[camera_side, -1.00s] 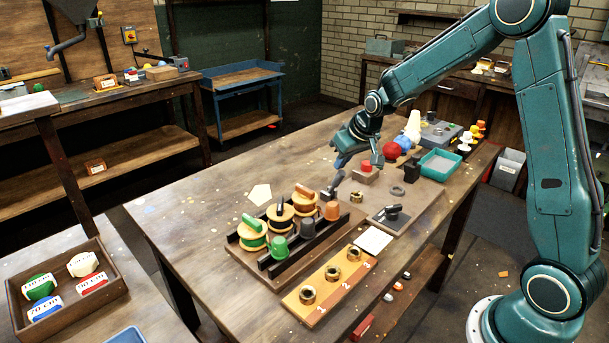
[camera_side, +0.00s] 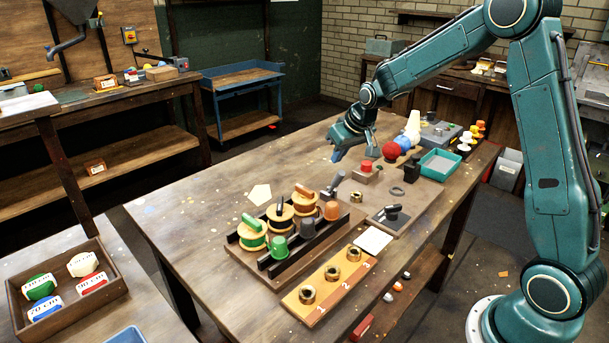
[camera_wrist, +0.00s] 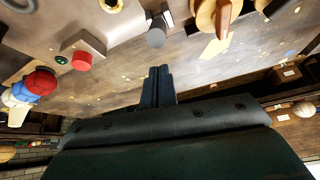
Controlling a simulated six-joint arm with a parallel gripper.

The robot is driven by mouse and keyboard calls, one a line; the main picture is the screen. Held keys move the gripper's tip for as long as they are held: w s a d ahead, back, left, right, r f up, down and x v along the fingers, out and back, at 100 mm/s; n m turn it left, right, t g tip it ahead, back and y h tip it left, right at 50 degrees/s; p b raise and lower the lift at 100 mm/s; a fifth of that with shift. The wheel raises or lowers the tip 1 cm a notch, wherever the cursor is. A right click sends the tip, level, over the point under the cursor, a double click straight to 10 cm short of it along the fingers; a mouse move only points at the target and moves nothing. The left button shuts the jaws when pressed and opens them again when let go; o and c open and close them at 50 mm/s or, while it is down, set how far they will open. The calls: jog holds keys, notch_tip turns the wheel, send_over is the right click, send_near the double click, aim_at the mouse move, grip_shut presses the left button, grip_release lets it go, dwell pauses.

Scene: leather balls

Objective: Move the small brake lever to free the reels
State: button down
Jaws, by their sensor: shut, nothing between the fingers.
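The brake lever (camera_side: 335,182) is a small dark grey lever with a thick round end, at the far right end of the reel rack. It leans up and to the right in the side view; its grey end also shows in the wrist view (camera_wrist: 156,36). Three wooden reels sit in the black-railed rack: green-topped (camera_side: 253,236), black-topped (camera_side: 281,215) and orange-topped (camera_side: 305,201). My gripper (camera_side: 337,157) is shut and empty above and beyond the lever, apart from it. Its fingertips (camera_wrist: 158,72) are together in the wrist view.
A red-button box (camera_side: 367,172) is right of the lever. A numbered wooden strip (camera_side: 327,300) with brass rings lies in front. The table's left side is mostly clear.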

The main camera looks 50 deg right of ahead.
jog(key=s+r, duration=0.6)
jog(key=r, duration=0.1)
jog(key=shift+s+a, duration=0.2)
jog(key=shift+s, duration=0.1)
dwell(0.3)
jog(key=s+a+r+n, duration=0.1)
jog(key=s+a+r, duration=0.5)
jog(key=s+a, duration=0.5)
jog(key=s+a+n, duration=0.1)
jog(key=s+a, duration=0.1)
jog(key=s, duration=1.3)
jog(key=shift+f+y, duration=0.35)
jog(key=shift+y, duration=0.05)
